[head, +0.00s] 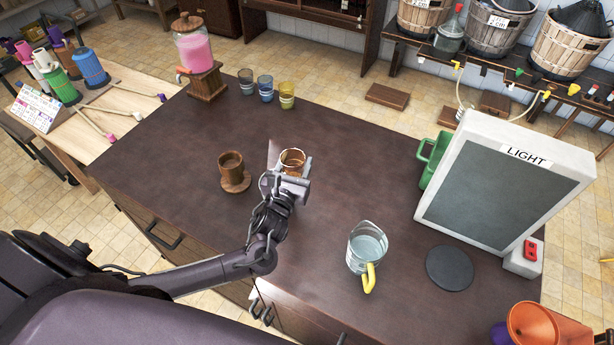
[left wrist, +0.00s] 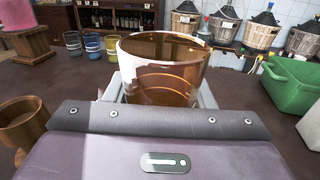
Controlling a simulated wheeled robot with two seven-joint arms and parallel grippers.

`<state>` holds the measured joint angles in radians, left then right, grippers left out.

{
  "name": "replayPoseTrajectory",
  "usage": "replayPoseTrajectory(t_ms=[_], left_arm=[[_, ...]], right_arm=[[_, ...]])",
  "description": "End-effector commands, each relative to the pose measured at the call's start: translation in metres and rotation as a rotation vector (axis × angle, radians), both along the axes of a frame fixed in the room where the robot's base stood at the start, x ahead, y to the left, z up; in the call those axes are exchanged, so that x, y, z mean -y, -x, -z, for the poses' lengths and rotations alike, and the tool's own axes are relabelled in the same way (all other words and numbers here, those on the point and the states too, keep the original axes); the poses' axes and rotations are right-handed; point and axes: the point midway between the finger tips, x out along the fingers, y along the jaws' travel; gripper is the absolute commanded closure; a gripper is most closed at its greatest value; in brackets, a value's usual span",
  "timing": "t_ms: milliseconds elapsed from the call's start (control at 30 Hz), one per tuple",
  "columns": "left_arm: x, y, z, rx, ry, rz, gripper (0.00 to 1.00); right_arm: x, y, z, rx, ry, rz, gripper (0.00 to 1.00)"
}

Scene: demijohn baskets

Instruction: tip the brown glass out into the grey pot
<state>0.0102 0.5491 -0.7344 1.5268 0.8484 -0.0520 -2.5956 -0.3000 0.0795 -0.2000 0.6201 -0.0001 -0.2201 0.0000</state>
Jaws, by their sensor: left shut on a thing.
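The brown glass (head: 292,158) is see-through and amber brown, and stands upright over the dark table. It fills the middle of the left wrist view (left wrist: 165,75); I cannot tell how much is in it. My left gripper (head: 294,170) is shut on it, with one finger on each side of the glass in the left wrist view (left wrist: 160,92). I cannot tell from these frames whether its base touches the table. I cannot make out a pot that is clearly grey in either view. My right gripper is not in view.
A jug (head: 366,248) with a yellow handle, a dark disc (head: 450,268) and a light panel (head: 500,185) are right. Small tumblers (head: 265,88) and a pink dispenser (head: 194,48) stand behind.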

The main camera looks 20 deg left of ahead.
Motion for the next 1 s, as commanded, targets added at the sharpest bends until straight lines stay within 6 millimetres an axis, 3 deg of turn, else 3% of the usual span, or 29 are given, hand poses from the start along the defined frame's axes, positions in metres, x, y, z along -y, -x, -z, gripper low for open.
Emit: replayPoseTrajectory(t_ms=[500,1000], left_arm=[[0.02,0.036,-0.025,-0.001,0.002,-0.001,0.79],[0.021,0.037,-0.026,0.0,0.001,-0.001,0.79]], right_arm=[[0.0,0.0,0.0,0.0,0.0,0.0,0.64],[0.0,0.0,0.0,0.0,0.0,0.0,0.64]])
